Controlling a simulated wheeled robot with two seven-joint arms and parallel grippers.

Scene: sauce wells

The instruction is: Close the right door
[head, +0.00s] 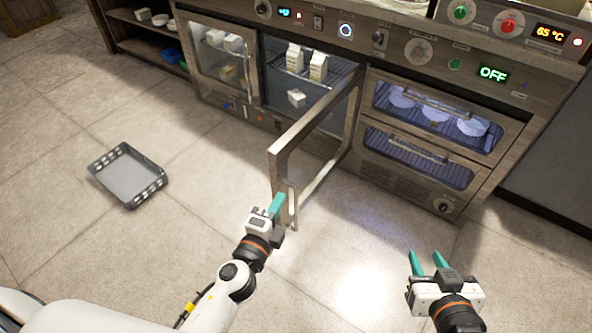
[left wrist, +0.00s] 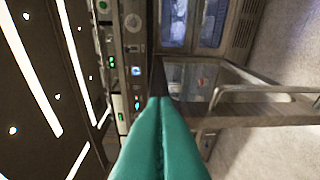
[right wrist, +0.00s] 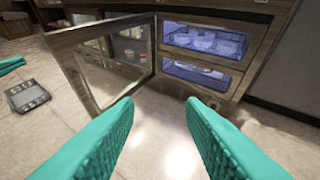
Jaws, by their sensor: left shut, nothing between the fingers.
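The right door (head: 312,133) is a framed glass door that stands swung out from the fridge compartment, roughly square to the front. Its vertical handle (head: 291,203) is at the free edge. My left gripper (head: 275,206) is at that free edge, close beside the handle; I cannot tell whether it touches. In the left wrist view its teal fingers (left wrist: 160,135) are together with nothing between them, and the door frame (left wrist: 262,100) lies to the right. My right gripper (head: 428,263) is open and empty over the floor, right of the door. The door also shows in the right wrist view (right wrist: 108,62).
Cartons (head: 318,66) stand inside the open compartment. The left door (head: 221,56) is shut. Drawers with white bowls (head: 436,113) are right of the opening. A grey tray (head: 127,176) lies on the floor at left. The floor before the door is clear.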

